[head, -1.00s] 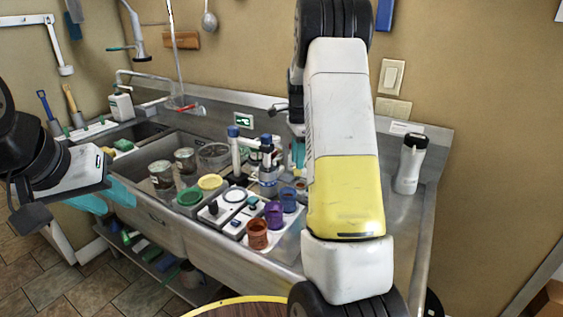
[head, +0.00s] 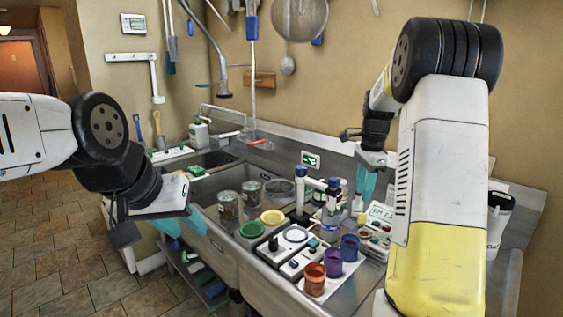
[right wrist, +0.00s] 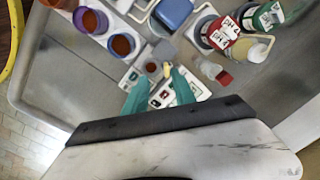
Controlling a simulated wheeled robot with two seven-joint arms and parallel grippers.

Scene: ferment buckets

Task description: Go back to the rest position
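My left gripper (head: 180,228) hangs at the left of the head view, in front of the sink's near edge. Its teal fingers look apart, with nothing seen between them. My right gripper (head: 366,182) is above the right part of the steel counter (right wrist: 75,90). In the right wrist view its two teal fingers (right wrist: 160,88) are spread with nothing held between them. A small white device lies below the fingers. My right arm hides part of the counter in the head view.
Orange (head: 315,279), purple (head: 333,262) and blue (head: 350,247) cups stand near the counter's front. Jars with green (head: 251,229) and yellow (head: 272,217) lids stand left of them. Bottles (right wrist: 222,35) stand close to the right gripper. A white tumbler (head: 497,220) is at the far right.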

